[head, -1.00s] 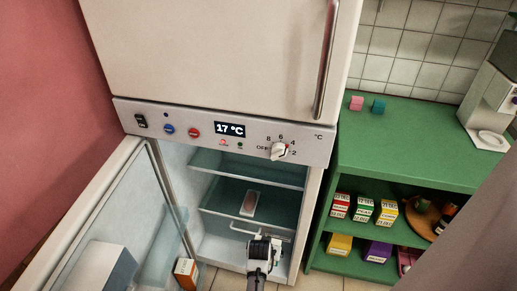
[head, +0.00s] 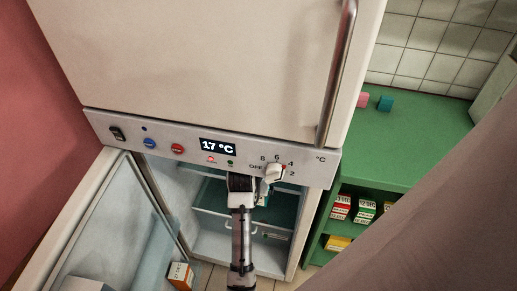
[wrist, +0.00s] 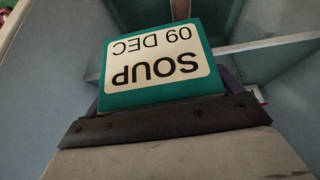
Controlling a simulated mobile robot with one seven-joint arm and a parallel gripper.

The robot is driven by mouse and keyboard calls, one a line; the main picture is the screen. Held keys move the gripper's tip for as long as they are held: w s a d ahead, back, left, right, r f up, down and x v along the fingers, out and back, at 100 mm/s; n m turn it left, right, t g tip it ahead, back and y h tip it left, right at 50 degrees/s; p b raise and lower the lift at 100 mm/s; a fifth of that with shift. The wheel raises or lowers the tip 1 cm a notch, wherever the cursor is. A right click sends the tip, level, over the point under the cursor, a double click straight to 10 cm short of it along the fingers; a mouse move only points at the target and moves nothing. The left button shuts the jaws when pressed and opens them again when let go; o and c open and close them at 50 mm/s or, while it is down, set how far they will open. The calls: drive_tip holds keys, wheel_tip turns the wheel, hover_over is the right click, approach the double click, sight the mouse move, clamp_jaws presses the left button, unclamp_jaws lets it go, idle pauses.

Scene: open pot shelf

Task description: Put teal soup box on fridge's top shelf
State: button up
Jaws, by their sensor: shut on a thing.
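The teal soup box (wrist: 160,62) fills the middle of the wrist view, its white label reading SOUP 09 DEC upside down. My gripper (wrist: 165,122) is shut on it. In the head view my gripper (head: 243,183) is at the upper part of the open fridge compartment, just below the control panel, and largely hides the box. The fridge (head: 160,185) stands open. Its top shelf is mostly hidden behind my arm and the panel; a lower shelf (head: 215,212) shows below. I cannot tell whether the box touches a shelf.
The glass-lined fridge door (head: 115,220) stands open at left, with an orange-and-white box (head: 181,275) by it. The control panel (head: 110,125) with its knob (head: 272,173) overhangs my gripper. A green shelf unit (head: 425,135) at right holds small boxes and two small blocks.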

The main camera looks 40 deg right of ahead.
drive_tip(key=w+d, duration=0.2)
drive_tip(key=d, duration=0.1)
drive_tip(key=w+d+p, duration=0.1)
drive_tip(key=w+d, duration=0.2)
drive_tip(key=w+d+p, duration=0.1)
drive_tip(key=w+d, duration=0.2)
drive_tip(key=shift+d+r, duration=0.1)
drive_tip(key=w+d, duration=0.2)
drive_tip(key=shift+d+p, duration=0.3)
drive_tip(key=shift+p, duration=0.1)
drive_tip(key=shift+s+a+f, duration=0.1)
drive_tip(key=shift+a+f, duration=0.05)
drive_tip(key=shift+f, duration=0.65)
drive_tip(key=shift+f, duration=0.15)
drive_tip(key=o, duration=1)
